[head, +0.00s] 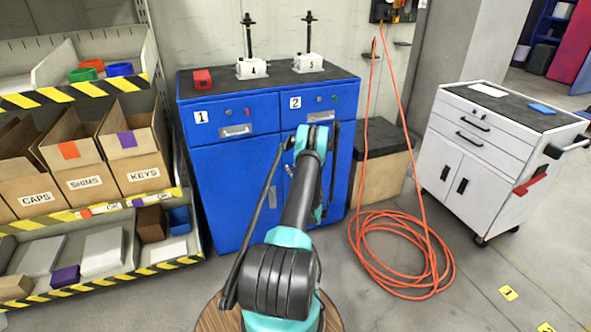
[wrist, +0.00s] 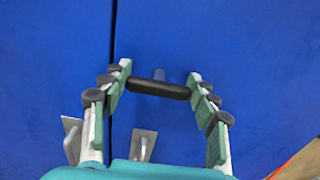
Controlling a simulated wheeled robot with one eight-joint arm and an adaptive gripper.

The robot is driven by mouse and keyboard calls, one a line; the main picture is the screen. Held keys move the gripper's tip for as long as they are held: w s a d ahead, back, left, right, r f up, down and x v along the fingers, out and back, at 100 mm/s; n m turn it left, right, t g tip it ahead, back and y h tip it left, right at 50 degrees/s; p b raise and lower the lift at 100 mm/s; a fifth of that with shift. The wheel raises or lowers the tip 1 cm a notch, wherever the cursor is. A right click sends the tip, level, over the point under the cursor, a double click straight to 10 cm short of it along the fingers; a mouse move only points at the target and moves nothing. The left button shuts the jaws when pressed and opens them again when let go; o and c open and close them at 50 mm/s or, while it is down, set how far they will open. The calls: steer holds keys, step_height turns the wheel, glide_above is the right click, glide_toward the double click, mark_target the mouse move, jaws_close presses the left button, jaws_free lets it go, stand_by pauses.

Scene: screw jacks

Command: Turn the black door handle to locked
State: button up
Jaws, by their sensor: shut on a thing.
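The black door handle (wrist: 158,88) is a short dark bar on the blue cabinet door (wrist: 230,40) in the wrist view. It lies nearly level across the picture, with a blue-grey stub behind its middle. My gripper (wrist: 160,74) has one finger at each end of the bar and is shut on it lengthwise. In the head view the blue cabinet (head: 232,190) stands ahead, and my arm reaches to its right door. The arm hides the handle and most of my gripper there.
Two metal pulls show below the handle in the wrist view, either side of the door gap (wrist: 112,125). A box shelf (head: 90,200) stands left. An orange hose (head: 400,285) lies coiled right, before a white cart (head: 480,160).

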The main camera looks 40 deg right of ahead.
steer(key=shift+c, duration=1)
steer(key=shift+n, duration=2.9)
steer(key=o, duration=1.2)
steer(key=shift+r, duration=0.1)
